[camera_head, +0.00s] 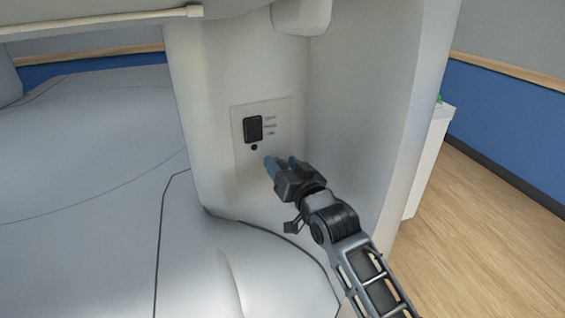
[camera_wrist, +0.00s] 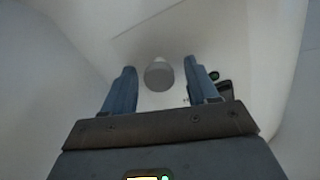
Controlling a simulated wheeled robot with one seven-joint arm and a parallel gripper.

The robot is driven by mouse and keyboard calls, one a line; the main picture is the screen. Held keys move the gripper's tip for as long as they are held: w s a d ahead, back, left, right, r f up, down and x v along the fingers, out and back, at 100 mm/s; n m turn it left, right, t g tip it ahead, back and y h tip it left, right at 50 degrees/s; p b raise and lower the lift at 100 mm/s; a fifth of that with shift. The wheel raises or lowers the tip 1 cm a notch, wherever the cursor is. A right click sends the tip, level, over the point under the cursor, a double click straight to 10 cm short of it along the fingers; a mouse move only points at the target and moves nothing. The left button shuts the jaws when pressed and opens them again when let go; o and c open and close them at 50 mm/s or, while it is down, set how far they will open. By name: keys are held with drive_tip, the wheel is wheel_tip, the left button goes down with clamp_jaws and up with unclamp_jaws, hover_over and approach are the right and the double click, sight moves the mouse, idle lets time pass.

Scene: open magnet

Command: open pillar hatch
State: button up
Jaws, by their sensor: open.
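The hatch (camera_head: 242,163) is a pale, thin-edged panel set in the white pillar (camera_head: 235,65). It looks closed and flush in the head view. My gripper (camera_head: 280,160) is in front of its lower right part and hides some of it. In the wrist view, a short grey round knob (camera_wrist: 159,76) stands out from the pale surface. My gripper (camera_wrist: 160,75) is open there, with one blue finger on each side of the knob and a visible gap on both sides. The knob is hidden behind my gripper in the head view.
A black switch (camera_head: 253,129) with small lettering and a black dot (camera_head: 254,147) sit on the panel's upper left. The grey magnet base (camera_head: 90,200) spreads to the left and below. A white cabinet (camera_head: 428,165) stands behind the pillar. Wooden floor (camera_head: 480,230) is open at right.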

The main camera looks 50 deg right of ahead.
drive_tip(key=shift+w+d, duration=0.1)
drive_tip(key=shift+w, duration=0.2)
clamp_jaws()
idle(0.4)
